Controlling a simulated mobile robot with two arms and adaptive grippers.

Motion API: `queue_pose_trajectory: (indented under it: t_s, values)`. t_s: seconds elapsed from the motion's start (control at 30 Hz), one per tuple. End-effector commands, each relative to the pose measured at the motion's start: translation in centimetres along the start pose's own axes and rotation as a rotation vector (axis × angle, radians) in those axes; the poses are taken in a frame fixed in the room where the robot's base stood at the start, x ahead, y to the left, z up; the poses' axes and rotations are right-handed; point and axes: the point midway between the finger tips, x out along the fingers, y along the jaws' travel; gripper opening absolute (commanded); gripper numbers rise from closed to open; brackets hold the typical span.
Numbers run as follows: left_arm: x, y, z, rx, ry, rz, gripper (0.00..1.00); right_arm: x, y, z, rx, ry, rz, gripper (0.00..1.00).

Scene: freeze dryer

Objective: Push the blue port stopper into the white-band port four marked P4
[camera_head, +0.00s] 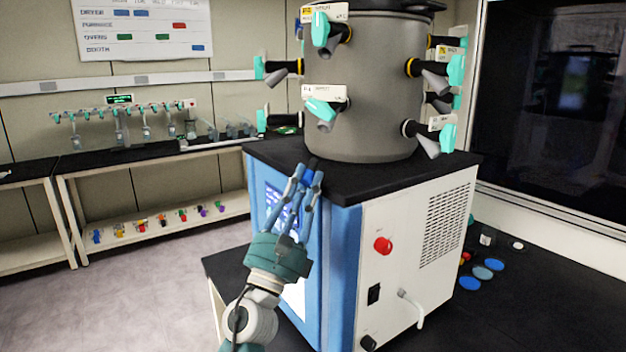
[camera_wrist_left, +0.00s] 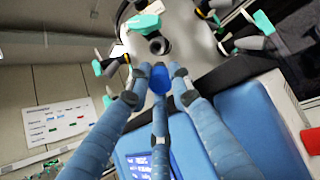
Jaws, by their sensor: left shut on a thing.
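My left gripper (camera_head: 310,176) comes up from below in front of the freeze dryer, its fingers pointing up. It is shut on the blue port stopper (camera_wrist_left: 160,78), which sits between the fingertips in the left wrist view; in the head view the fingers mostly hide it. The front lower port (camera_head: 325,124) of the grey drum has a teal handle and a white label that seems to read P-4. Its dark round mouth (camera_wrist_left: 158,45) shows just beyond the stopper in the wrist view, apart from it. Its band is hard to make out. My right gripper is out of view.
Other ports with teal handles (camera_head: 455,70) stick out around the drum (camera_head: 375,80). The dryer's black top edge (camera_head: 345,185) lies close to the fingers. Colored discs (camera_head: 470,283) lie on the black bench at right. A shelf (camera_head: 160,228) with small colored items stands at left.

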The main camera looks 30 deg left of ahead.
Motion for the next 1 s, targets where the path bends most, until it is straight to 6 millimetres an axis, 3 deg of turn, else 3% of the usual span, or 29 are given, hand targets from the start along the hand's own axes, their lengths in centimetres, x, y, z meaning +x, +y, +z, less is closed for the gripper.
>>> queue_pose_trajectory:
  t_s: [0.4,0.53,0.77,1.0]
  values:
    - [3.1,0.0,0.2,-0.002,-0.001,0.0,0.03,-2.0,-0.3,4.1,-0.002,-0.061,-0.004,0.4]
    - [4.2,0.0,0.2,-0.001,-0.001,0.0,0.03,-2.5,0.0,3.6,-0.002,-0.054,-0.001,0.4]
    - [5.6,0.0,0.1,0.0,0.0,-0.001,0.03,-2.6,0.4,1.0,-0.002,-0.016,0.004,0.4]
    - [6.2,0.0,0.0,-0.001,0.0,-0.001,0.03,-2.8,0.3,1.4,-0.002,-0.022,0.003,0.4]
